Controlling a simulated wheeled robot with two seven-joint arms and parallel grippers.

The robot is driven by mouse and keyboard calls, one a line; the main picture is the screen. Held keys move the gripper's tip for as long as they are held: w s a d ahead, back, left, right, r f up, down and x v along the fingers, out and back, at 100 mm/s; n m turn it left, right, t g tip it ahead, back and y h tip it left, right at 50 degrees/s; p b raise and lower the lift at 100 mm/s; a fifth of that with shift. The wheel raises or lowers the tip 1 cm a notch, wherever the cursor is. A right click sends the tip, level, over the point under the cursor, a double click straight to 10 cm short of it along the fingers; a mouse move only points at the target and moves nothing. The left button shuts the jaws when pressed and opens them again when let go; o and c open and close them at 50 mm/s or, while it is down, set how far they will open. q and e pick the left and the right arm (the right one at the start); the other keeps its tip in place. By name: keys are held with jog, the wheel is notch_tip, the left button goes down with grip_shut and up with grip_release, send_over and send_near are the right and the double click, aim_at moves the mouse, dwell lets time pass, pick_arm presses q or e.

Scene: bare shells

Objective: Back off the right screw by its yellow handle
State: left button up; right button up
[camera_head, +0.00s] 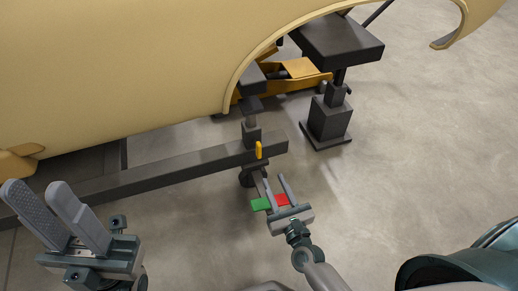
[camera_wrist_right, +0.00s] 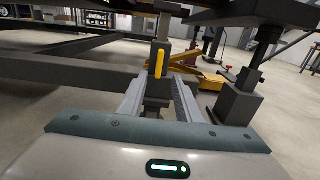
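The yellow handle (camera_head: 258,150) stands upright at the right end of a dark beam (camera_head: 180,168), under the car body. It also shows in the right wrist view (camera_wrist_right: 159,64), ahead of the fingers and roughly centred between them. The screw itself cannot be told apart from the dark post. My right gripper (camera_head: 275,178) is open, its fingers pointing toward the handle, a little short of it and not touching. In the right wrist view the two fingers (camera_wrist_right: 159,84) are spread with nothing gripped. My left gripper (camera_head: 36,188) is open and empty at the lower left, far from the handle.
A cream car shell (camera_head: 120,70) hangs over the beam. A dark stand (camera_head: 330,118) with a flat top is to the right of the handle. The floor at right is clear.

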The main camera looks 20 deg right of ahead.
aim_at(260, 151)
jog(key=w, duration=0.5)
jog(key=w+b, duration=0.1)
jog(key=w, duration=0.4)
jog(key=w+b, duration=0.1)
jog(key=w, duration=0.4)
jog(key=shift+w+a, duration=0.15)
jog(key=shift+a, duration=0.1)
grip_shut()
